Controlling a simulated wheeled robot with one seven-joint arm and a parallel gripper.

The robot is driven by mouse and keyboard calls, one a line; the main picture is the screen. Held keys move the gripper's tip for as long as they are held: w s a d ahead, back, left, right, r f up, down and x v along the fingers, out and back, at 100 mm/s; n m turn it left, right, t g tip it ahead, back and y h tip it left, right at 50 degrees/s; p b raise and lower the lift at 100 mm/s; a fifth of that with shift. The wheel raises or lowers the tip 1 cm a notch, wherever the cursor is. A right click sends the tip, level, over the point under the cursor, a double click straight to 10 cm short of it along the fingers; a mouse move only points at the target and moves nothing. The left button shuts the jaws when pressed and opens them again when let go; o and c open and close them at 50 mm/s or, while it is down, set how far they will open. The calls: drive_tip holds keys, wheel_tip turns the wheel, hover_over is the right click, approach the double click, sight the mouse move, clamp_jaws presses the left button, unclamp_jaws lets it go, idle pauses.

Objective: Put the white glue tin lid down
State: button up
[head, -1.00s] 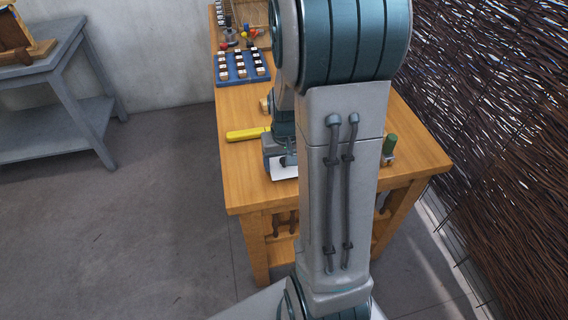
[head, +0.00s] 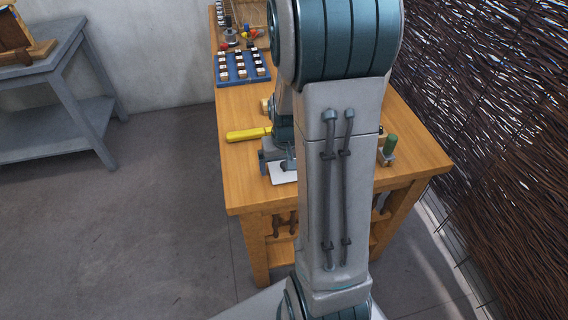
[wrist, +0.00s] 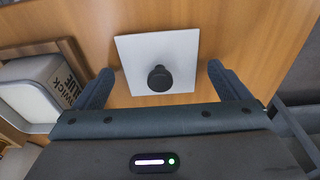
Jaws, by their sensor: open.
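The white glue tin lid (wrist: 182,48) is a flat square plate with a dark round knob (wrist: 160,78). It lies on the wooden table in the wrist view. In the head view the lid (head: 282,173) shows near the table's front edge, partly hidden by my arm. My gripper (wrist: 157,82) is open, with one finger on each side of the knob and apart from it. A white tin with "GLUE" lettering (wrist: 42,88) stands to the left in the wrist view, beside the left finger.
The wooden table (head: 245,190) is bare at its front left corner. A yellow-handled tool (head: 247,134) lies behind the lid. A blue tray of small blocks (head: 241,68) is further back. A green-topped item (head: 389,145) stands at the right. A grey bench (head: 60,100) is at the left.

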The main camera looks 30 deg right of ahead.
wheel_tip(320, 180, up, 12)
drive_tip(key=s+f+p, duration=0.1)
drive_tip(key=s+a+r+n+t, duration=0.1)
drive_tip(key=s+a+r+n, duration=0.2)
drive_tip(key=s+a, duration=0.8)
drive_tip(key=shift+a+r, duration=0.7)
drive_tip(key=shift+r, duration=0.2)
